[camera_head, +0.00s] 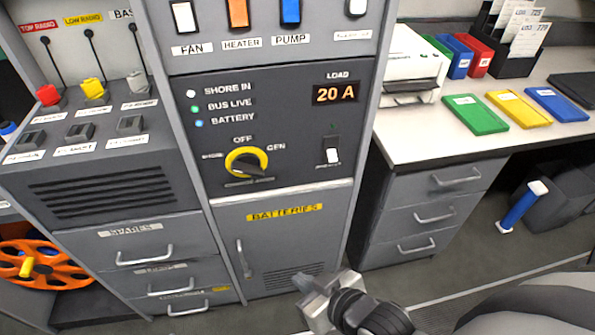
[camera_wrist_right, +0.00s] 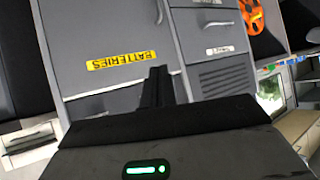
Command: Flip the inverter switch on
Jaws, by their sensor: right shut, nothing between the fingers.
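Another white switch (camera_head: 357,7) is at the top right of the row above, also with an unreadable label. My right gripper (camera_head: 302,283) is low in front of the BATTERIES door (camera_head: 285,245), well below the panel switch and apart from it. It is shut and empty; its fingers also show in the right wrist view (camera_wrist_right: 158,75). My left gripper is not in view.
A yellow-ringed rotary knob (camera_head: 247,163) is left of the panel switch. FAN, HEATER and PUMP switches (camera_head: 238,13) line the top. A counter (camera_head: 420,145) with drawers stands at right, holding coloured folders (camera_head: 475,114). The space before the panel is clear.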

